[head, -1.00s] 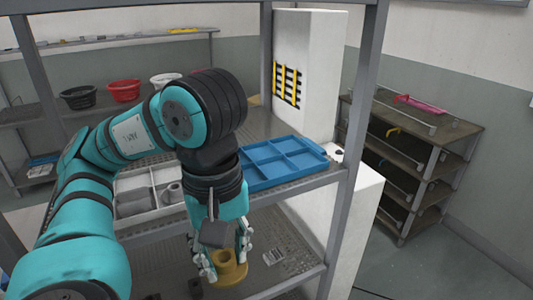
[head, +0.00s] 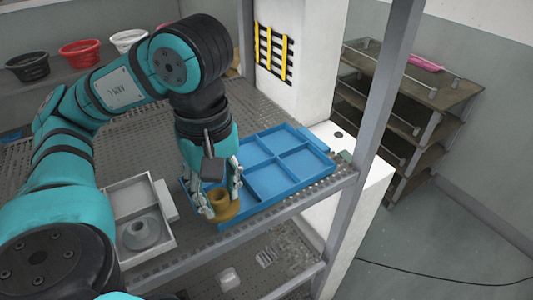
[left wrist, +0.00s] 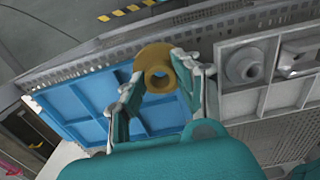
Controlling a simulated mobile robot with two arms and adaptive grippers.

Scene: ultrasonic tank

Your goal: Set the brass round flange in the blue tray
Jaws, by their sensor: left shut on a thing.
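The brass round flange (head: 222,205) is held between the fingers of my left gripper (head: 219,197), which is shut on it. In the left wrist view the flange (left wrist: 157,72) sits between the two fingertips (left wrist: 156,90), its round hole facing the camera. The blue tray (head: 272,180) has several compartments and lies on the perforated shelf. The flange is at the tray's front left corner in the head view; I cannot tell its height above the rim. In the left wrist view the blue tray (left wrist: 75,113) lies behind and left of the flange. My right gripper is not in view.
A grey-white divided tray (head: 125,195) stands left of the blue tray, holding a grey flange (head: 143,233). A shelf post (head: 380,110) rises right of the blue tray. A white cabinet (head: 300,40) stands behind it.

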